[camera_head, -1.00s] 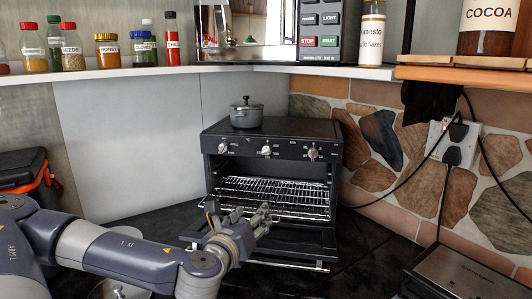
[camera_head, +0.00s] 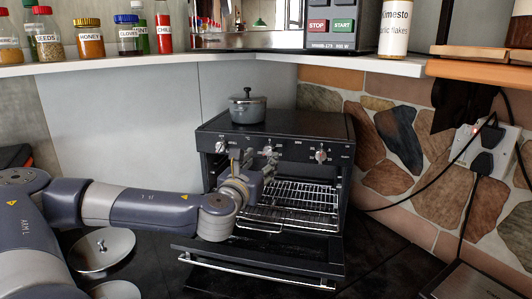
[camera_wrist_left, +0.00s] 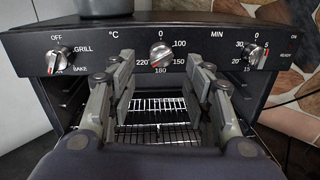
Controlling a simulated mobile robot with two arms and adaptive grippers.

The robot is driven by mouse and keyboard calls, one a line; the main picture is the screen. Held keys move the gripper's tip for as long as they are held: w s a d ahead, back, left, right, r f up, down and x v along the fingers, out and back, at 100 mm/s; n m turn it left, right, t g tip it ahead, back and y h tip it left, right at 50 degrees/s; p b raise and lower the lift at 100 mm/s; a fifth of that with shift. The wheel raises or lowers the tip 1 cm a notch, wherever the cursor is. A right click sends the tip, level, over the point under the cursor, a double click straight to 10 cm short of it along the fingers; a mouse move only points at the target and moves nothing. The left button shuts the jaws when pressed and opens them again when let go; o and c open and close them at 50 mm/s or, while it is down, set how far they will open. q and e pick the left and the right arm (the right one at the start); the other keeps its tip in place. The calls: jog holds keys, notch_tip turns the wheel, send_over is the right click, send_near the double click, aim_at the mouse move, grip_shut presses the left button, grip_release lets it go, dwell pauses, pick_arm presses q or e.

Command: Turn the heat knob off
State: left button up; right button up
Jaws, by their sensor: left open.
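The black toaster oven (camera_head: 295,125) has three silver knobs on its front panel. The middle knob (camera_wrist_left: 161,54), marked °C, has 180 printed below it; it also shows in the head view (camera_head: 268,152). The left knob (camera_wrist_left: 59,58) has OFF, GRILL and BAKE marks. The right knob (camera_wrist_left: 257,55) is marked MIN. My right gripper is not in view.
The oven door (camera_head: 265,262) hangs open below my left arm, with a wire rack (camera_head: 295,203) inside. A lidded pot (camera_head: 247,108) stands on top. A shelf with jars runs above.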

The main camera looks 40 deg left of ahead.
aim_at(267, 154)
pick_arm(q)
jog(key=shift+w+a+r+p, duration=0.15)
jog(key=shift+w+a+p, duration=0.05)
jog(key=shift+w, duration=0.2)
jog(key=shift+w+a+r+p, duration=0.15)
jog(key=shift+w, duration=0.2)
jog(key=shift+p+x, duration=0.45)
jog(key=shift+x, duration=0.7)
jog(key=shift+w+a+f, duration=0.1)
jog(key=shift+w+f, duration=0.05)
jog(key=shift+w, duration=0.15)
jog(key=c, duration=1)
jog(key=shift+c, duration=0.3)
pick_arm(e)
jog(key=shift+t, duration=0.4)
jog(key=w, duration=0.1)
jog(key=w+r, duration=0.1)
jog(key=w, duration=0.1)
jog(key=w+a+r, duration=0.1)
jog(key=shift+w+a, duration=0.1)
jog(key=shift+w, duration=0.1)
